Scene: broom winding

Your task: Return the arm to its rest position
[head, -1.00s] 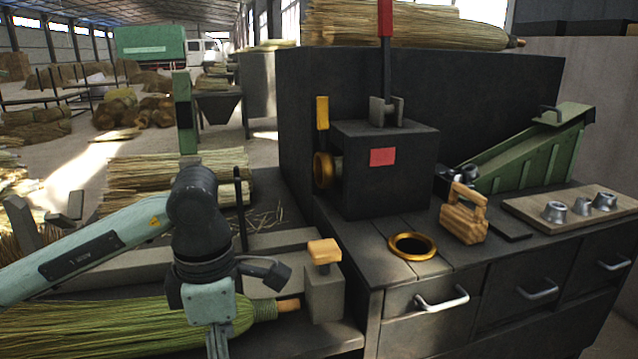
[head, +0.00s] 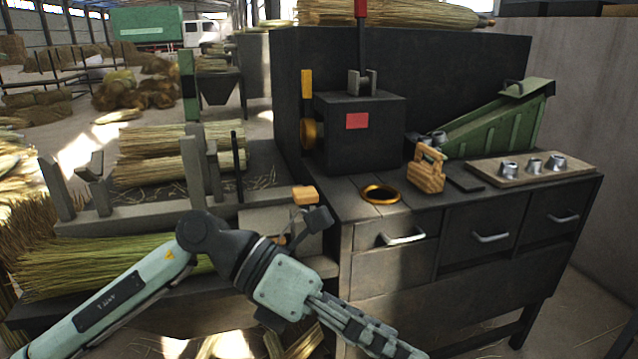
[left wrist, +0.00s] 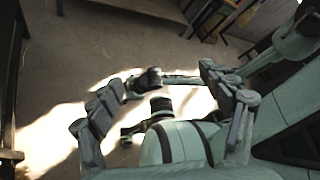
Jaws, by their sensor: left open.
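My left arm comes in from the left in the head view and bends down over the bench front. Its gripper (head: 395,343) points down and right, in front of the drawers, clear of the bench. In the left wrist view the two fingers of the left gripper (left wrist: 162,92) stand wide apart with nothing held between them. Beyond them are the sunlit floor and parts of my own body. My right gripper cannot be made out in either view.
The dark bench carries a brass ring (head: 381,194), a wooden-handled block (head: 427,168), a green chute (head: 495,120) and a board with metal cups (head: 530,170). A drawer handle (head: 404,237) sticks out near my arm.

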